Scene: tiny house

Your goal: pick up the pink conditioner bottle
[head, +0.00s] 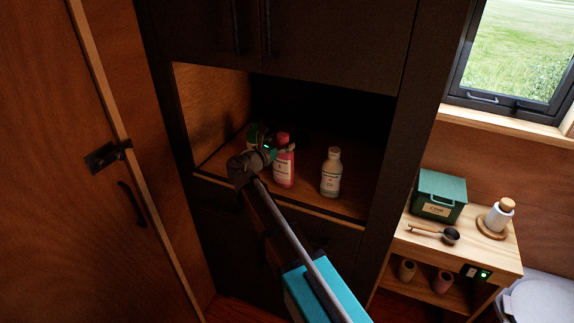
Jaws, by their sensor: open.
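The pink conditioner bottle (284,169) stands upright on the wooden shelf (325,206) of the dark cabinet's open niche. It has a red cap and a pale label. My gripper (280,150) is open at the upper left of the bottle, with a finger overlapping the bottle's upper part in this view. I cannot tell whether it touches the bottle or whether the bottle is between the fingers. My arm comes up from the lower right and hides part of the shelf's front edge.
A white bottle (331,174) stands to the right of the pink one. A dark green item (254,133) is partly hidden behind my gripper. The niche's side walls and upper doors (330,45) bound the space. A side table (480,246) holds a green box (440,196).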

